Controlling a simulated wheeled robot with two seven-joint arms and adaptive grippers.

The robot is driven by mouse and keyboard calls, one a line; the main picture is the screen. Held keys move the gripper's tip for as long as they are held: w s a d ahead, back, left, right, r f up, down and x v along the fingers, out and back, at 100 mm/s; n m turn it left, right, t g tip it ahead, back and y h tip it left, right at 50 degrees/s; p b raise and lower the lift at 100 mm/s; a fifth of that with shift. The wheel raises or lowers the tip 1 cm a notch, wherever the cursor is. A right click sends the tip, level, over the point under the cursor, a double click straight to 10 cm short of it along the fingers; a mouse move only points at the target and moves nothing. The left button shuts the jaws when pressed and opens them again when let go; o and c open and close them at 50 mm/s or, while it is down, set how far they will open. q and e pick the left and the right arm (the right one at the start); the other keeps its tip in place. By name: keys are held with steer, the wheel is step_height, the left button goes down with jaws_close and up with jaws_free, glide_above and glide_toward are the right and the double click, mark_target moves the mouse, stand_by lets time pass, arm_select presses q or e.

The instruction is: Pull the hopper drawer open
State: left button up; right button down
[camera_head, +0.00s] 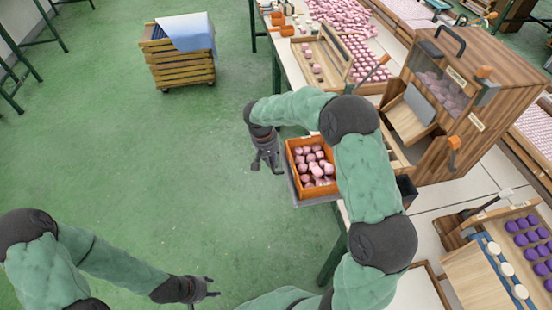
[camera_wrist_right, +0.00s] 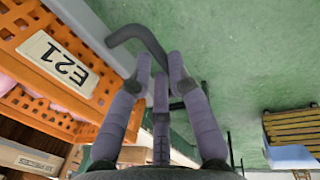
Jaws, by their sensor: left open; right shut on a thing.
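The wooden hopper cabinet (camera_head: 498,88) stands on the table at the right, with pink pieces behind its clear window. An orange crate (camera_head: 291,160) of pink pieces sits on a grey drawer-like tray (camera_head: 301,198) jutting past the table's edge. The right wrist view shows the crate (camera_wrist_right: 62,62) with an "E21" label. My right gripper (camera_head: 268,163) is left of the crate, shut on a dark bent handle (camera_wrist_right: 135,36) between its fingertips. Where the handle joins the tray is unclear. My right arm hides part of the crate and table. My left gripper (camera_head: 206,289) is open and empty over the floor.
A slatted wooden cart (camera_head: 178,68) with a blue cloth (camera_head: 190,32) stands on the green floor at the back left. A wooden tray (camera_head: 318,62) and a purple-piece tray (camera_head: 525,235) lie on the table. The floor left of the crate is clear.

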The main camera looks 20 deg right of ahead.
steer(key=c, duration=1.1)
jaws_free()
steer(key=shift+c, duration=0.2)
step_height(320, 180, up, 12)
steer(key=a, duration=0.2)
steer(key=shift+w, duration=0.25)
steer(key=shift+f, duration=0.2)
